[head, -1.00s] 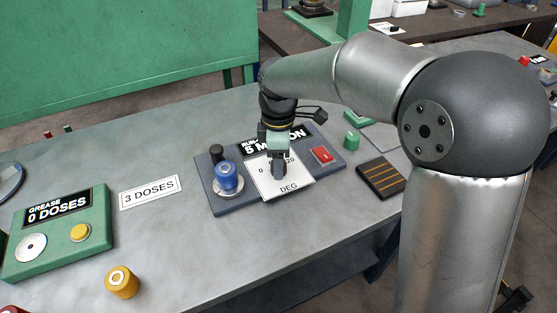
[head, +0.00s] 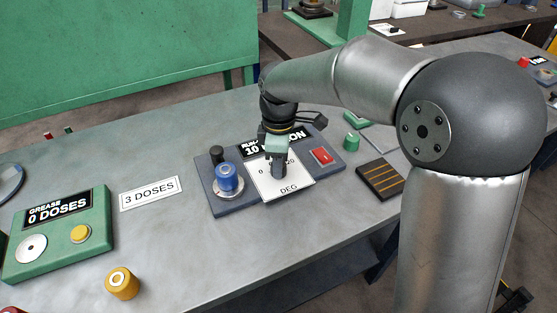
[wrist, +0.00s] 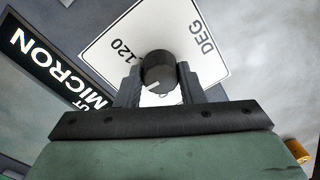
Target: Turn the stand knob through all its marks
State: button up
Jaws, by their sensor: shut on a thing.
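The stand knob (wrist: 158,74) is a dark round knob with a white pointer line, on a white plate (head: 292,193) marked DEG, with 0 and 120 readable in part. My gripper (wrist: 160,82) is shut on the knob, one finger on each side of it in the wrist view. In the head view my gripper (head: 279,165) comes down from above onto the plate and hides most of the knob. The stand's display (head: 262,148) reads 10 and MICRON in part; my gripper covers some of its text.
The stand base also bears a blue knob (head: 229,178), a black knob (head: 216,153) and a red switch (head: 321,156). A green grease box (head: 60,235) reading 0 DOSES, a 3 DOSES card (head: 150,192) and a yellow cylinder (head: 122,283) lie left. A slotted dark block (head: 380,179) is at right.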

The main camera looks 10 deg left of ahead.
jog(key=m, duration=0.6)
jog(key=shift+p, duration=0.35)
jog(key=m, duration=0.4)
jog(key=shift+d+m, duration=0.1)
jog(key=shift+m, duration=0.3)
jog(key=o, duration=1)
jog(key=shift+r, duration=0.1)
notch_tip(320, 180, up, 17)
jog(key=p, duration=0.1)
jog(key=shift+w+d, duration=0.25)
jog(key=shift+d, duration=0.05)
jog(key=shift+r, duration=0.1)
